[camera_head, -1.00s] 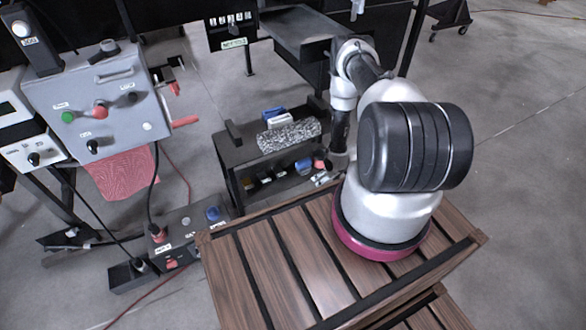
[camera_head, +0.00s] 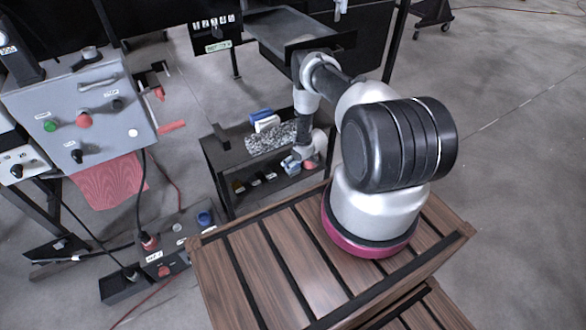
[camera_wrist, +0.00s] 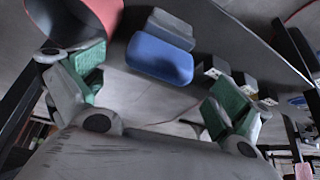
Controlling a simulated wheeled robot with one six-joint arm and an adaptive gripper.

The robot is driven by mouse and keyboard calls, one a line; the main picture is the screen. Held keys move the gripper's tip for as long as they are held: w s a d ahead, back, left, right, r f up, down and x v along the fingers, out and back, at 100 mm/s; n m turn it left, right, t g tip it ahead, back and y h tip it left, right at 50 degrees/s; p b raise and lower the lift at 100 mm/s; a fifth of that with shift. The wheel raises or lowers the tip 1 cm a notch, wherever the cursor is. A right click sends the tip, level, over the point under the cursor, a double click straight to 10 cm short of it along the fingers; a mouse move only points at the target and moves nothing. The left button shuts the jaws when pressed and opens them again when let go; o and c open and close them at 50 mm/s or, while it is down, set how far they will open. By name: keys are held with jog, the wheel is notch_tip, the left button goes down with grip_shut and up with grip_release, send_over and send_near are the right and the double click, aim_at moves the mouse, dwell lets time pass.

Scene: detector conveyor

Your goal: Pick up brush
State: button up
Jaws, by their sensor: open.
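My gripper (camera_wrist: 155,80) is open and empty, with green pads on both fingers. In the wrist view, a rounded blue block (camera_wrist: 160,58) with a grey piece beside it lies on a dark surface, ahead of the gap between the fingers. It may be the brush, but I cannot make out bristles. In the head view, a blue and whitish item (camera_head: 290,163) shows on the cart's lower level beside my gripper (camera_head: 304,166), whose fingers are too small there to read. A red curved thing (camera_wrist: 95,14) is close to the left finger.
Several dark blocks with pale ends (camera_wrist: 243,80) lie near the right finger. The black cart (camera_head: 213,152) carries a speckled grey roll (camera_head: 270,137) and blue and white items (camera_head: 264,120) on top. A control box (camera_head: 75,110) stands left. Open floor lies right.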

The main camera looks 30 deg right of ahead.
jog(key=shift+x, duration=1.4)
jog(key=c, duration=1.2)
jog(key=shift+o, duration=0.2)
jog(key=shift+r, duration=0.1)
jog(key=s+d, duration=0.4)
jog(key=s, duration=1.3)
jog(key=shift+s, duration=0.25)
